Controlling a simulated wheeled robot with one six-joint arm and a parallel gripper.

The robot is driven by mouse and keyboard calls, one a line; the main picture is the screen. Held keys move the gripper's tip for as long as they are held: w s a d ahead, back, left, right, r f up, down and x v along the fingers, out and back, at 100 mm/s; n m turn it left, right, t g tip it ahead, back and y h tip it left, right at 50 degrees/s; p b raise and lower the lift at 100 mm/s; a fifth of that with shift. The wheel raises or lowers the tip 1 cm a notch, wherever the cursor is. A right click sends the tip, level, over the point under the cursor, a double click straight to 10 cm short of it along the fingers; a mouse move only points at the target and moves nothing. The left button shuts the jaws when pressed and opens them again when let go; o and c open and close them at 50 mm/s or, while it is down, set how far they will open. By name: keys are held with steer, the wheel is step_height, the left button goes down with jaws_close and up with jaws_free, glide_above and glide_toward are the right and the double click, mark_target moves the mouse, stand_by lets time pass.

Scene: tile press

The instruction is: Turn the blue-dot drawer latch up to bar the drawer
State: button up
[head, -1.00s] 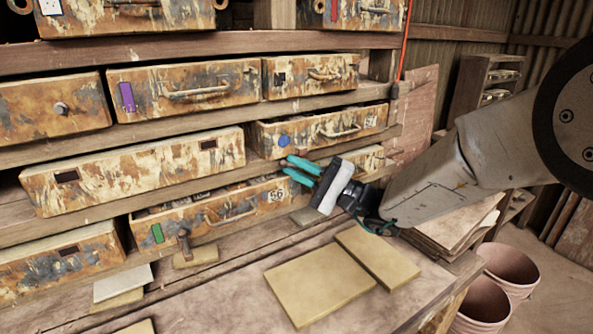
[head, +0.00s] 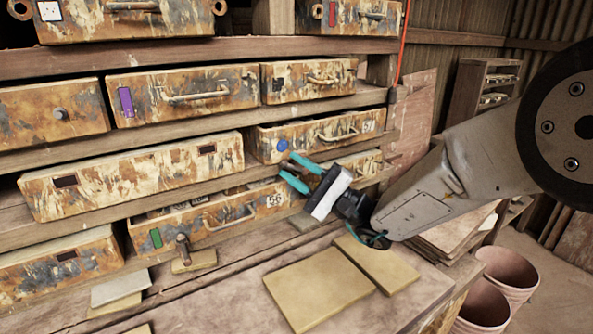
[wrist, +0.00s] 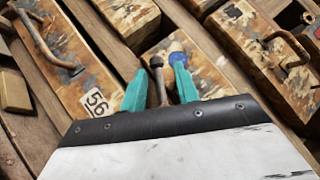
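The blue-dot drawer (head: 345,131) has a blue dot (head: 283,145) at the left of its front and a bar handle. The dot also shows in the wrist view (wrist: 177,48). A rusty latch with a round knob (wrist: 156,62) shows in the wrist view, below and left of the dot. In the head view only a small brown bit of it (head: 284,164) shows by the fingertips. My gripper (head: 286,168) is open, its teal fingers on either side of the latch in the wrist view (wrist: 160,75). Contact with the latch is not clear.
The drawer marked 56 (head: 205,214) lies below, with a green mark. Another rusty latch (head: 183,250) stands near it. Tan tiles (head: 318,290) lie on the bench under my arm. Pink buckets (head: 510,270) stand at the right.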

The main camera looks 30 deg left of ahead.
steer(key=shift+d+f, duration=0.1)
steer(key=v, duration=0.7)
steer(key=shift+d, duration=0.25)
